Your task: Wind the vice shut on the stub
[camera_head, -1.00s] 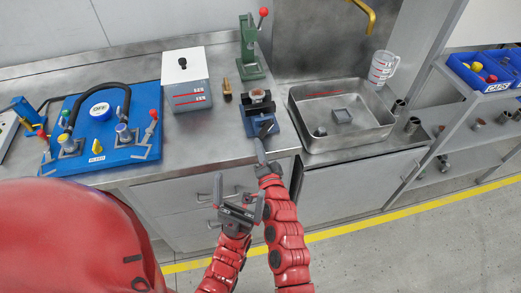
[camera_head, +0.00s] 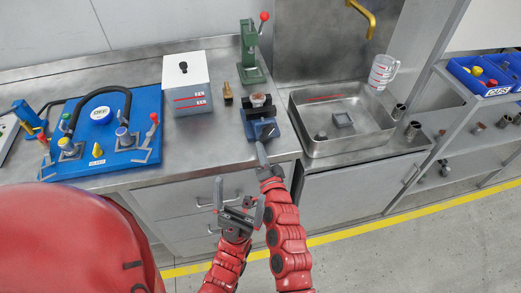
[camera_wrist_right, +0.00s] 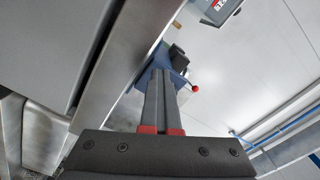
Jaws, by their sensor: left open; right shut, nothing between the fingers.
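The blue vice (camera_head: 260,124) stands at the counter's front edge, left of the sink. A short copper-coloured stub (camera_head: 260,100) sits upright at its top; whether the jaws touch it is too small to tell. A dark handle (camera_head: 269,132) is on the vice's front. My right gripper (camera_head: 261,147) is shut and empty, its tips close in front of the vice; contact with the handle is unclear. In the right wrist view the closed fingers (camera_wrist_right: 162,75) point towards the blue vice (camera_wrist_right: 178,58), partly hiding it. My left gripper (camera_head: 240,193) is open and empty, below and nearer me.
A green press (camera_head: 252,60) with a red knob and a brass fitting (camera_head: 228,93) stand behind the vice. A grey-white box (camera_head: 187,85) and blue pump board (camera_head: 100,135) are left. The steel sink (camera_head: 340,147) is right. Drawers lie below the counter edge.

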